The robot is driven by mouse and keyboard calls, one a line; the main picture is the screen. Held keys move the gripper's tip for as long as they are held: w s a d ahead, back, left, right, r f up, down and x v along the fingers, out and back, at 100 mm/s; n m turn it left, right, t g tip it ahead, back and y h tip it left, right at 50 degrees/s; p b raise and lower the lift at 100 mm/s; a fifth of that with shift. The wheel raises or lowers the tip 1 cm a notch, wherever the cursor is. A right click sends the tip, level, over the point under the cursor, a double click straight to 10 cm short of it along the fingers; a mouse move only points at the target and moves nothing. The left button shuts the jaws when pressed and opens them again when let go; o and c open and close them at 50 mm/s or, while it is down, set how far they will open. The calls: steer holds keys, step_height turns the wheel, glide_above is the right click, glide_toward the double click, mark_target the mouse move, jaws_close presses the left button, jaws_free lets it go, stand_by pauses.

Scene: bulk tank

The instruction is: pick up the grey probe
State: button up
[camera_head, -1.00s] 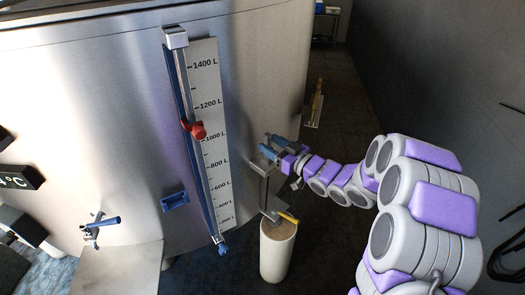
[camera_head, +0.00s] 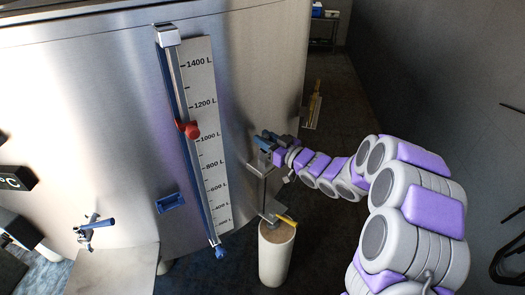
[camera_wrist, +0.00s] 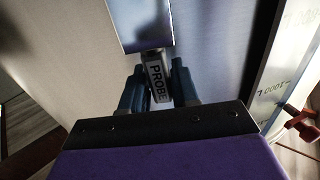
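The grey probe (camera_wrist: 157,80), lettered "PROBE", shows in the wrist view between the two blue fingers of my gripper (camera_wrist: 158,82). The fingers stand on either side of it, very close to its sides, and look open; firm contact cannot be seen. A shiny metal plate (camera_wrist: 140,24) lies just beyond the probe. In the head view my gripper (camera_head: 268,141) is close to the steel tank wall, above a thin metal stand (camera_head: 262,187). The probe cannot be made out there, as the gripper and stand cover that spot.
The steel tank (camera_head: 115,110) fills the left. Its litre scale (camera_head: 208,150) carries a red clamp (camera_head: 188,129) left of my gripper. Dark floor (camera_head: 335,130) lies open to the right.

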steer(key=shift+d+r, duration=0.15)
steer(key=shift+d, duration=0.55)
steer(key=shift+c, duration=1.4)
steer(key=shift+s+a, duration=0.1)
steer(key=shift+a, duration=0.05)
steer(key=shift+c, duration=0.8)
steer(key=shift+a, duration=0.65)
jaws_close()
steer(key=shift+d, duration=0.1)
